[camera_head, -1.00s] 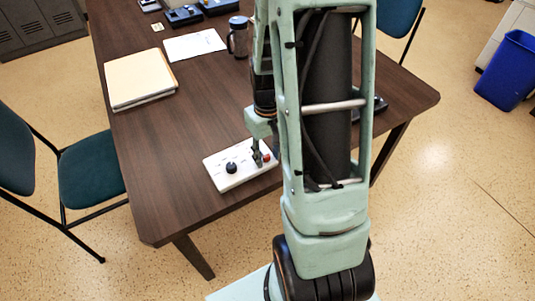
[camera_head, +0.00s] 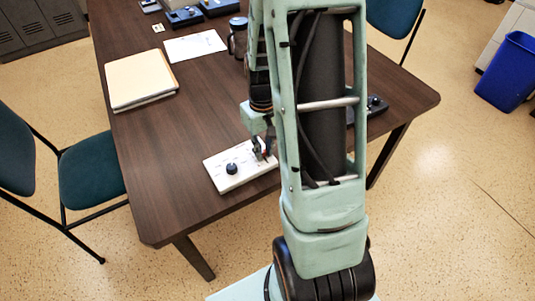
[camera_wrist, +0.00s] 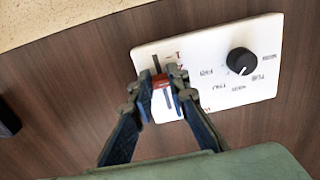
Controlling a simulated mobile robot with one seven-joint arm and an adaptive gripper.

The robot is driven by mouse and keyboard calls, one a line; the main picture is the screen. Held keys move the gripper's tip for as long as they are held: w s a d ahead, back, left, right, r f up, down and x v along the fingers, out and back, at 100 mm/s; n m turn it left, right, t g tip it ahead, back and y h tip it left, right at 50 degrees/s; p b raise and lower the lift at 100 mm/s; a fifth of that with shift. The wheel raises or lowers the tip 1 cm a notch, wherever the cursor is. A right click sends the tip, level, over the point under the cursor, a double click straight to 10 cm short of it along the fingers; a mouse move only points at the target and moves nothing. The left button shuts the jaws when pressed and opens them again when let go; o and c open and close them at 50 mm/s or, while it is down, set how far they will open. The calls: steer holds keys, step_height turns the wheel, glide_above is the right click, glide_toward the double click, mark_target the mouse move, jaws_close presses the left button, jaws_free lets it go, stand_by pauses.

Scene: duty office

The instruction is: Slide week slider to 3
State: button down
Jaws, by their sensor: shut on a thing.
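A white control panel (camera_head: 226,177) lies on the dark wooden table near its front edge. In the wrist view the panel (camera_wrist: 213,45) has a black round knob (camera_wrist: 240,62) with labels around it and a slot with a red slider cap (camera_wrist: 160,81). The knob also shows in the head view (camera_head: 232,168). My gripper (camera_wrist: 161,80) is shut on the red slider cap, one finger on each side. The slot shows above and below the cap. The scale marks beside the slot are mostly hidden by a finger. In the head view my gripper (camera_head: 264,155) is over the panel's right part.
Folders (camera_head: 140,78), a paper sheet (camera_head: 194,45) and a dark mug (camera_head: 238,38) are farther back on the table (camera_head: 185,130). Dark devices stand at the far edge. The table left of the panel is clear.

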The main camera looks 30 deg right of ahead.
steer(key=shift+w, duration=0.6)
steer(key=c, duration=1.8)
jaws_free()
steer(key=shift+c, duration=0.2)
step_height(320, 180, up, 12)
